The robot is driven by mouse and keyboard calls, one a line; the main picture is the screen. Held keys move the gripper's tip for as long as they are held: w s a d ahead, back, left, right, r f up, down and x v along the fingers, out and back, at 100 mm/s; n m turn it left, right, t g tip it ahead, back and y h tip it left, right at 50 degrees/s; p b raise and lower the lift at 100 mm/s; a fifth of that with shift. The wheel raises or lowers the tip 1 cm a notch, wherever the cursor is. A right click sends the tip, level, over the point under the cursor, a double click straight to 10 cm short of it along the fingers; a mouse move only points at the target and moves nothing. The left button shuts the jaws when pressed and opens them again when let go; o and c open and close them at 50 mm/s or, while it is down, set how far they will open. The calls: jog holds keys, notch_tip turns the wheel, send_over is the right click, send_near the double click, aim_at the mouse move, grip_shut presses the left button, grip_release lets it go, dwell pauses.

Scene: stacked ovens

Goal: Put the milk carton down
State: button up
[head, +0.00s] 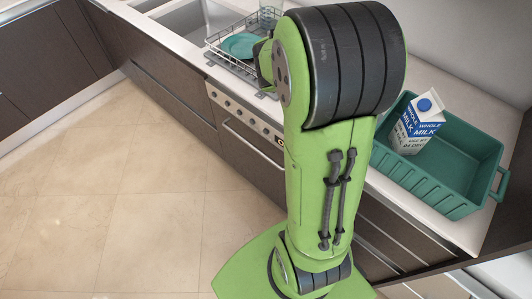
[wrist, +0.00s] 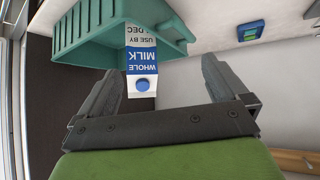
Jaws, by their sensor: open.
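The milk carton (head: 416,125) is white and blue with a blue cap. In the head view it stands, slightly tilted, inside a green bin (head: 432,190) on the counter at right. In the wrist view the carton (wrist: 141,62) appears upside down, cap toward my gripper, with the green bin (wrist: 82,38) around its far end. My gripper (wrist: 162,66) is open. Its fingers are spread on either side of the cap end in the picture, and I see no contact.
A dish rack (head: 233,60) with a teal plate (head: 241,45) stands by the sink (head: 188,22) at upper left. An oven front with knobs (head: 244,117) is below the counter. The tiled floor (head: 125,205) is clear. A small blue-green object (wrist: 250,31) shows in the wrist view.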

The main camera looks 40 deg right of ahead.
jog(key=s+a+r+n+t+y, duration=0.1)
jog(key=a+n+t+y, duration=0.3)
jog(key=a+n, duration=0.6)
jog(key=s+a+r+n+t+y, duration=0.1)
jog(key=a+n+t+y, duration=0.3)
jog(key=a+n, duration=0.6)
jog(key=a+r+y, duration=0.1)
jog(key=a, duration=0.8)
jog(key=shift+s+a+r, duration=0.2)
jog(key=shift+a+r, duration=0.05)
jog(key=shift+a, duration=0.1)
jog(key=shift+s+d, duration=0.1)
jog(key=shift+d, duration=0.05)
